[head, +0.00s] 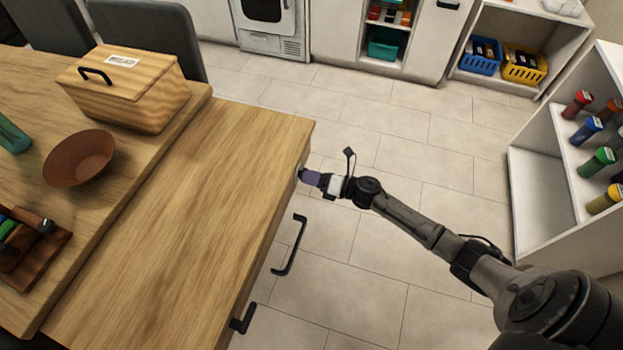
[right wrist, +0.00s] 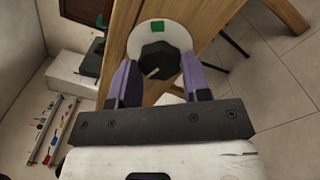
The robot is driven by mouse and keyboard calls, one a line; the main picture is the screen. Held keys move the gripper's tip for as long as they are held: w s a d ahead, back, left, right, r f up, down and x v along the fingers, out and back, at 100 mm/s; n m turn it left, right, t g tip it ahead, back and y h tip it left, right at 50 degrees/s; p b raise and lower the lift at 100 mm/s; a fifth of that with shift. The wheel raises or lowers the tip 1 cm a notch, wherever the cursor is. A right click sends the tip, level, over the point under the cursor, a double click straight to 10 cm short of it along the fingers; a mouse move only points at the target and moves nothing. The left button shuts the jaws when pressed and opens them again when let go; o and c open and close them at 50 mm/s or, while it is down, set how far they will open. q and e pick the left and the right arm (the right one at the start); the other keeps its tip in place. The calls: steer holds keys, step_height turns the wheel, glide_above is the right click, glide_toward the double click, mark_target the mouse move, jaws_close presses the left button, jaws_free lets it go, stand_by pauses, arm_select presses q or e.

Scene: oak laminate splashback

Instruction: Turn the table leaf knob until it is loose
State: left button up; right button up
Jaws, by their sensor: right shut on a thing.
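The table leaf knob (right wrist: 157,60) is dark and faceted, with a pale pointer line toward its lower left in the right wrist view. In the head view the right gripper (head: 309,177) is at the edge of the wooden table leaf (head: 190,210), and the knob is mostly hidden there. My left gripper is not in view.
Black handles (head: 290,246) stick out from the table's side below the knob. A brown bowl (head: 79,158) and a wooden box (head: 125,88) stand on the raised tabletop at left. A white shelf (head: 540,190) with coloured containers stands at right. Tiled floor between is clear.

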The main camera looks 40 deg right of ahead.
steer(key=shift+n+b, duration=3.9)
steer(key=shift+n, duration=2.2)
steer(key=o, duration=0.9)
steer(key=shift+d, duration=0.1)
